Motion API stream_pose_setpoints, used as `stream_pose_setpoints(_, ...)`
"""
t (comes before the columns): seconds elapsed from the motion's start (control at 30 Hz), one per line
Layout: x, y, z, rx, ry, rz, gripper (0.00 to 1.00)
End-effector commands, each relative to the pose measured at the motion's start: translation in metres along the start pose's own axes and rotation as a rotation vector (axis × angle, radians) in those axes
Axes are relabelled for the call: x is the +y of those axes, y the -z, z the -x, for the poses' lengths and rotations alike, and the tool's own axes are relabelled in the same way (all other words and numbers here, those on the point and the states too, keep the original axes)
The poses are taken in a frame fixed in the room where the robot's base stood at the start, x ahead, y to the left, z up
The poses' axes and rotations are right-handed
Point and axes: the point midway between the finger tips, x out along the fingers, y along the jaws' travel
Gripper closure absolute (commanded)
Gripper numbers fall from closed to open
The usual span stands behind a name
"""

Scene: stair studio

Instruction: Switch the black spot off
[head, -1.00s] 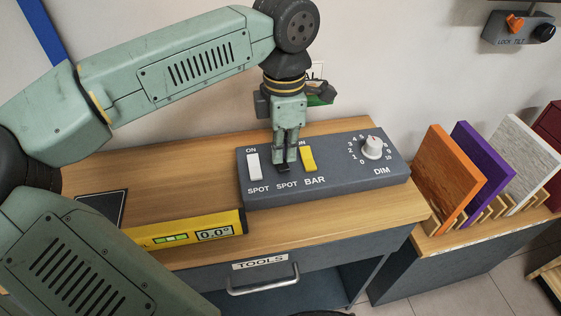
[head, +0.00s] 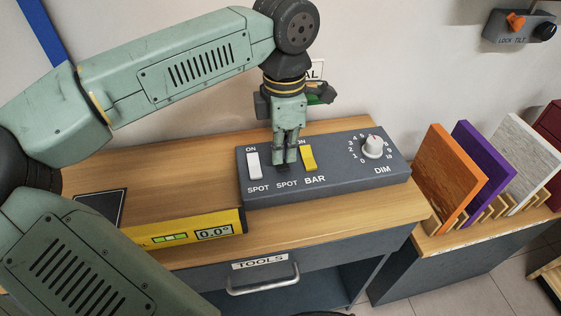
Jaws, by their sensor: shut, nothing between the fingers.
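A grey switch box (head: 330,187) sits on the wooden top of a tool cabinet. It has a white rocker marked SPOT (head: 253,166), a yellow rocker marked BAR (head: 308,158) and a pale DIM knob (head: 373,147). Between the two rockers is a second SPOT label. My gripper (head: 285,160) is shut and empty, pointing down right over that place. It covers nearly all of the black rocker, so its position cannot be read. Whether the fingertips touch the rocker is unclear.
A yellow level (head: 190,230) reading 0.0° lies at the front left, beside a dark flat plate (head: 103,207). Coloured panels (head: 450,165) stand in a rack to the right. A wall control (head: 518,27) hangs at top right. The wood left of the box is clear.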

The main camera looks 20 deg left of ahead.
Motion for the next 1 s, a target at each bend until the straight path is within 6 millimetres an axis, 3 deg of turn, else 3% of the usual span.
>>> stream_pose_setpoints(1.0, 0.000, 0.000, -0.016, 0.000, 0.000, 0.000, 1.00)
